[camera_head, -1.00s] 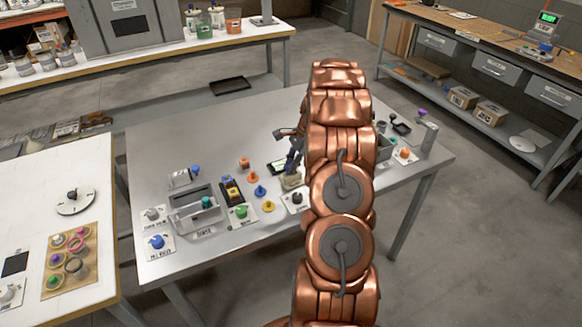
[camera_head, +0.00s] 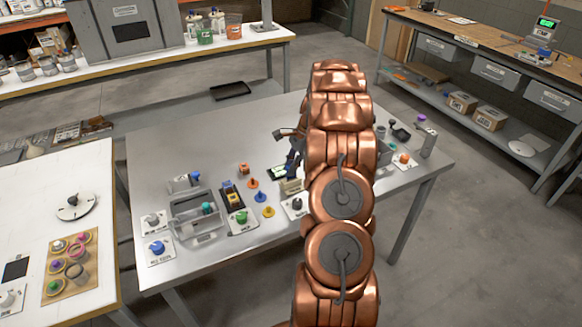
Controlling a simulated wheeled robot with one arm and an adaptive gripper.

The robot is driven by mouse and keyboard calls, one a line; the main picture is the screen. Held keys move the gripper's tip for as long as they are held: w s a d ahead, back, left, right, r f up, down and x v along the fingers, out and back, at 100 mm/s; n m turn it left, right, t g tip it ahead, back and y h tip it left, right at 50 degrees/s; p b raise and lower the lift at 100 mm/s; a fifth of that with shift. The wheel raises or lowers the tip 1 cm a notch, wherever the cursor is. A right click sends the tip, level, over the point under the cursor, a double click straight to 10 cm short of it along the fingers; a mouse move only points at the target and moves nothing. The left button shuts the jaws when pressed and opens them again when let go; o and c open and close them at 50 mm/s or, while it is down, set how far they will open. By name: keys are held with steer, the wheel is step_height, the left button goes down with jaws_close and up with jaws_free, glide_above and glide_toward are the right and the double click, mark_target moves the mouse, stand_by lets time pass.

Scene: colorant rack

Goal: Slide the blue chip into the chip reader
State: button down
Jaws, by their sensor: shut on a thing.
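The chip reader (camera_head: 291,187) appears to be the small beige block with a dark, green-lit screen (camera_head: 278,173) beside it, mid-table. My gripper (camera_head: 293,164) is just above and behind this block, pointing down and partly covered by my copper arm. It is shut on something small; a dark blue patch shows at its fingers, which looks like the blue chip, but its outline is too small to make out. I cannot tell whether it touches the reader or is in a slot. A dark rack (camera_head: 235,201) with yellow and blue pieces stands to the left.
Small pegs stand left of the reader: orange (camera_head: 252,183), blue (camera_head: 260,196) and yellow (camera_head: 268,211). A grey open bin (camera_head: 196,223) and knob panels are farther left. More fixtures stand right of my arm. The table's back left (camera_head: 185,140) is clear.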

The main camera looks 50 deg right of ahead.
mark_target(291, 178)
steer(key=shift+f, duration=1.25)
stand_by(0.8)
steer(key=shift+r, duration=1.3)
steer(key=shift+f+b, duration=0.3)
steer(key=shift+f, duration=1.3)
stand_by(0.8)
steer(key=shift+r, duration=0.1)
steer(key=shift+r+p, duration=0.4)
steer(key=shift+r, duration=1.05)
steer(key=shift+f, duration=0.1)
stand_by(0.6)
